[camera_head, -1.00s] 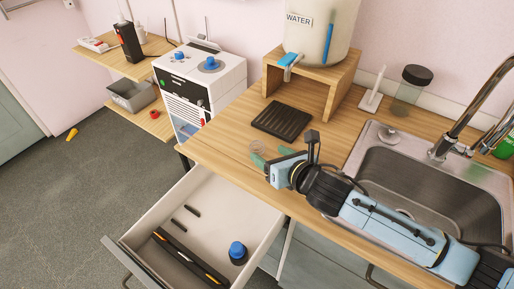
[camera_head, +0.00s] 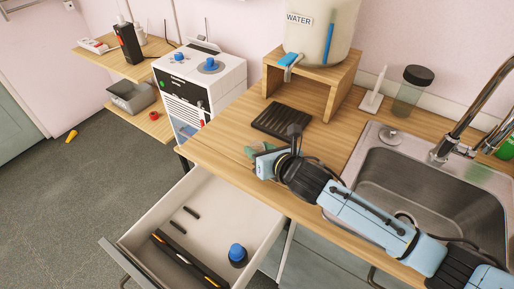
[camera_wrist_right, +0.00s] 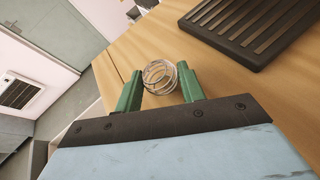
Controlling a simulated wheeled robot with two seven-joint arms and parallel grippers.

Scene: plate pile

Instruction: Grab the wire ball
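The wire ball (camera_wrist_right: 160,76) is a small coil of silvery wire on the wooden counter. In the right wrist view it lies between the green fingertips of my right gripper (camera_wrist_right: 158,88), which stand apart on either side of it. I cannot tell whether either finger touches it. In the head view my right gripper (camera_head: 256,150) is low over the counter near its front edge, and its own body hides the wire ball. My left gripper is not in view.
A black slotted tray (camera_head: 283,122) lies just behind the gripper, before a wooden stand (camera_head: 343,88) with a water container (camera_head: 318,40). A sink (camera_head: 372,172) is to the right. An open drawer (camera_head: 160,212) juts out below the counter edge (camera_head: 222,172).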

